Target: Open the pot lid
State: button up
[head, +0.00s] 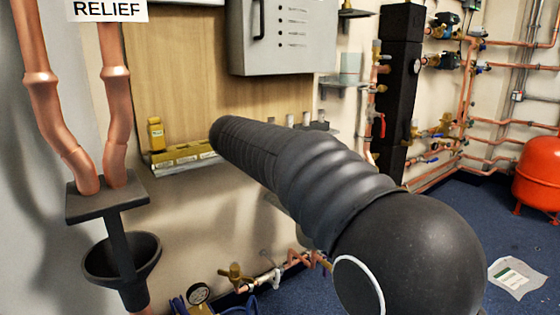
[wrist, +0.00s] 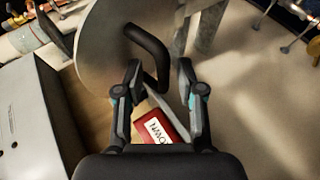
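In the wrist view a round, dull metal disc, which looks like the pot lid (wrist: 103,45), fills the upper left. A black curved handle (wrist: 150,46) stands out from it. My gripper (wrist: 160,70) is open, and its two fingers are apart on either side of the handle's lower end. I cannot tell whether either finger touches the handle. The pot's body is not clearly shown. In the head view my dark arm crosses the middle and hides the gripper, lid and pot.
A red box with a white label (wrist: 167,127) lies below the fingers in the wrist view. A grey cabinet (head: 282,38) hangs on the wall. Copper pipes with a black funnel (head: 122,262) stand at left. A red tank (head: 538,172) stands on the blue floor at right.

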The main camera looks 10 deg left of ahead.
jog(key=v, duration=1.1)
jog(key=shift+s, duration=0.2)
